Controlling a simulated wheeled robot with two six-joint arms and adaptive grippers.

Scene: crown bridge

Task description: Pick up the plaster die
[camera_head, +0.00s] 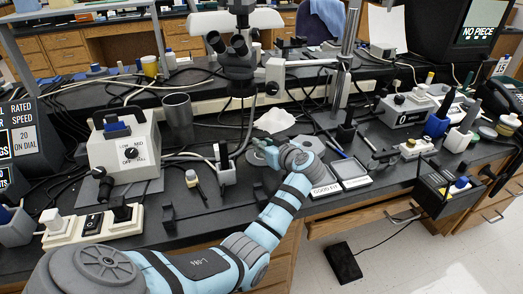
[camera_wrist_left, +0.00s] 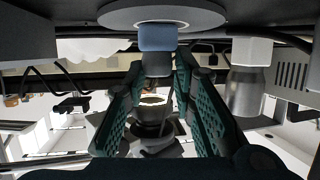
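My left gripper (camera_head: 262,150) reaches over the bench from the front, above a round grey disc (camera_head: 255,158). In the left wrist view, which looks upside down, its two green-black fingers (camera_wrist_left: 159,62) are spread apart. Between their tips stands a small piece with a blue base and grey upper part (camera_wrist_left: 157,38), on the grey disc (camera_wrist_left: 162,13). This looks like the plaster die, but I cannot be sure. A gap shows beside it and I see no clear contact. In the head view the gripper hides this piece. My right gripper is not in view.
A microscope (camera_head: 238,60) stands behind the gripper. A white crumpled lump (camera_head: 275,120) lies just beyond it. A grey cup (camera_head: 177,110) and a control box (camera_head: 125,150) stand to the left. Labelled trays (camera_head: 348,170) lie right of the wrist.

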